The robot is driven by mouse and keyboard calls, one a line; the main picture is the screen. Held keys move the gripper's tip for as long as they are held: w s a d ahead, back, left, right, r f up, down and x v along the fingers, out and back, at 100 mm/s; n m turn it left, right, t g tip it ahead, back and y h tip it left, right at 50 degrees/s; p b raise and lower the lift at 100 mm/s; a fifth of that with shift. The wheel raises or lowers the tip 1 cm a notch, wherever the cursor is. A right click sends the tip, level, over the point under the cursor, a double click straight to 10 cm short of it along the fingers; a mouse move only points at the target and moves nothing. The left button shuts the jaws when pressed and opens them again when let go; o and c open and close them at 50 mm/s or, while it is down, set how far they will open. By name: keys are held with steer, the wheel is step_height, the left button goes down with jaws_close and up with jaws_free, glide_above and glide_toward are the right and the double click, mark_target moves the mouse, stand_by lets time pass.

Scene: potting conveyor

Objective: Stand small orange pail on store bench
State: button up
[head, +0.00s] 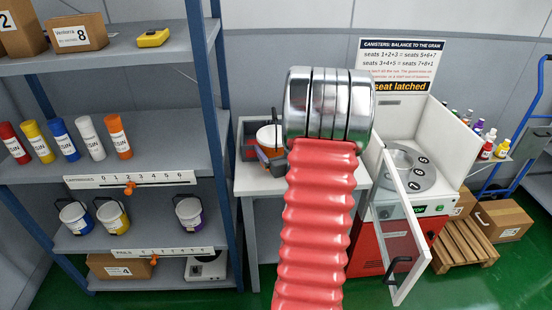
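A small white pail with an orange band (266,136) shows just left of my wrist, above or on a light grey bench (246,186). Its right side is hidden behind my arm. My gripper (268,160) shows only as a dark grey piece at the pail's front, beside the silver wrist. The fingertips are mostly hidden, so I cannot tell whether they are shut on the pail. I also cannot tell whether the pail touches the bench top.
A shelf rack on the left holds cartridges (62,139) and pails with blue (74,217), yellow (112,216) and purple (189,213) bands. A cabinet on the right has its door (402,232) open.

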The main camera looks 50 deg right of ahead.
steer(key=shift+f, duration=1.95)
steer(key=o, duration=1.6)
steer(key=shift+f, duration=0.2)
steer(key=shift+o, duration=0.2)
steer(key=shift+r, duration=0.1)
steer(key=v, duration=1.2)
